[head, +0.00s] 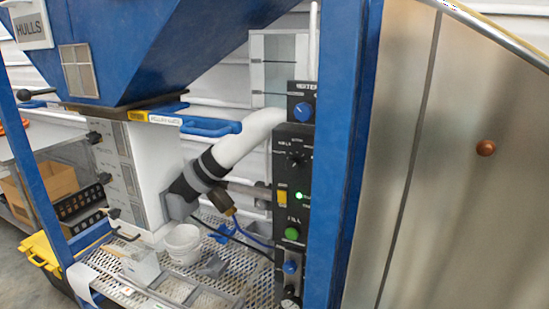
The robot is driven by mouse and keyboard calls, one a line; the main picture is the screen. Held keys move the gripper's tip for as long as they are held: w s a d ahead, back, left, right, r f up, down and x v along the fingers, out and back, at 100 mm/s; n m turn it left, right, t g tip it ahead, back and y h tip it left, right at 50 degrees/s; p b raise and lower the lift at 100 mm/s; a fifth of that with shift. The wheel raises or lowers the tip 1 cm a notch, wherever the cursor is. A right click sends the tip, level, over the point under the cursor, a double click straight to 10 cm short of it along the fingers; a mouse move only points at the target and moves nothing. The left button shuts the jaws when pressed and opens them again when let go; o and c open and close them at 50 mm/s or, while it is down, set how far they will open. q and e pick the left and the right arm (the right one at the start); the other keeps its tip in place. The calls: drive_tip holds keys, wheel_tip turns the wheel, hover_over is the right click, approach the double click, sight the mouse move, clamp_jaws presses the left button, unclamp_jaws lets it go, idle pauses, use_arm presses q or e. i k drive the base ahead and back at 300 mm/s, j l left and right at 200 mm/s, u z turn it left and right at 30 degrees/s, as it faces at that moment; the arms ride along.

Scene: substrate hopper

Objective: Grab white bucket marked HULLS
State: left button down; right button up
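A small white bucket (183,247) stands upright and open-topped on the metal grating, below the blue hopper. I cannot make out any marking on it at this size. A white sign (33,32) reading HULLS hangs on the blue hopper (160,45) at the upper left. Neither of my grippers shows in the head view.
A thick white pipe with dark bands (245,140) slopes down above the bucket. A black control panel (292,180) and a blue post (345,150) stand right of it. A grey metal scoop-like box (142,268) sits left. Cardboard boxes (45,185) lie far left.

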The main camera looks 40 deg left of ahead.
sight(184, 246)
drive_tip(key=u, duration=1.55)
drive_tip(key=z, duration=0.25)
drive_tip(key=i+j+z, duration=0.1)
drive_tip(key=j+z, duration=0.55)
drive_tip(key=z, duration=0.2)
drive_tip(key=j+z, duration=0.4)
